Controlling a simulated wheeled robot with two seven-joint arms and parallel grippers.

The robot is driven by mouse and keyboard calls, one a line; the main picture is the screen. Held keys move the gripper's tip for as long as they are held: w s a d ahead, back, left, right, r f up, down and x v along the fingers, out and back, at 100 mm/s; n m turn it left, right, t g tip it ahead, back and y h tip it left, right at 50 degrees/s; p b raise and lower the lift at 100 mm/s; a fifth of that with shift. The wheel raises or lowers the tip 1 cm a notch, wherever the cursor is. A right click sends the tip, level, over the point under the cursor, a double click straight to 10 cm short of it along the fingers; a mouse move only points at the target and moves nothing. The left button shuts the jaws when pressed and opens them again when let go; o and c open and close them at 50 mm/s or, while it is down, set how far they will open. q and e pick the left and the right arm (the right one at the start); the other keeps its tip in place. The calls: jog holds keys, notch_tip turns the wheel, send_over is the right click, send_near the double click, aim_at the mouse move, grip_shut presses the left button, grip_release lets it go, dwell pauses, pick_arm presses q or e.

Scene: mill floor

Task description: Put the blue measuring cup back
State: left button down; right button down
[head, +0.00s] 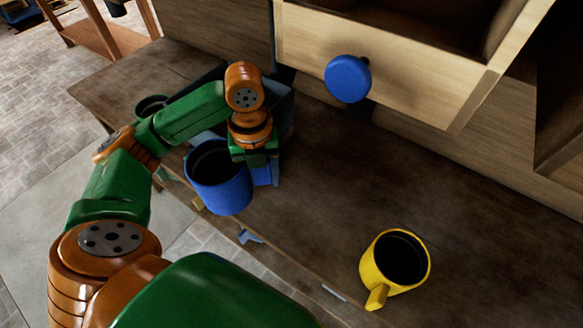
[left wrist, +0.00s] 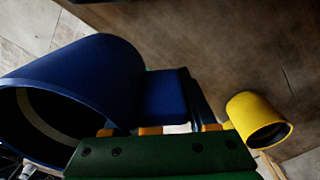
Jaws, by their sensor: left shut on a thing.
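The blue measuring cup (head: 222,192) is at the left of the head view, near the bench's front edge, its dark open mouth facing up. My left gripper (head: 260,168) is at the cup's right side, shut on its blue handle. In the left wrist view the cup (left wrist: 95,75) fills the left, and its handle (left wrist: 163,98) sits between the fingers of the gripper (left wrist: 180,128). The fingertips are mostly hidden in the head view. I cannot tell whether the cup's base touches anything. My right gripper is not in view.
A yellow cup (head: 376,264) stands on the bench (head: 310,195) at the right. A dark bin (head: 286,112) and a green cup (head: 150,104) are behind my left arm. A pale wooden drawer (head: 420,80) with a blue knob (head: 347,79) juts over the bench. The bench's middle is clear.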

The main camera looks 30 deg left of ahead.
pick_arm(q)
jog(key=w+d+f, duration=0.1)
jog(key=w+f, duration=0.1)
jog(key=w, duration=0.1)
jog(key=w+d+f, duration=0.2)
jog(key=w+f, duration=0.1)
jog(key=w+d+f, duration=0.1)
jog(key=w+f, duration=0.1)
jog(key=f, duration=0.1)
jog(key=shift+w+d+f, duration=0.1)
jog(key=shift+w+d, duration=0.05)
jog(key=shift+w, duration=0.25)
notch_tip(320, 180, down, 3)
jog(key=shift+r+p, duration=0.1)
jog(key=shift+p, duration=0.3)
jog(key=shift+c, duration=2.1)
grip_release()
jog(key=shift+s, duration=0.1)
jog(key=shift+o, duration=1.1)
notch_tip(320, 180, up, 8)
jog(key=shift+w+f, duration=0.2)
jog(key=shift+w, duration=0.05)
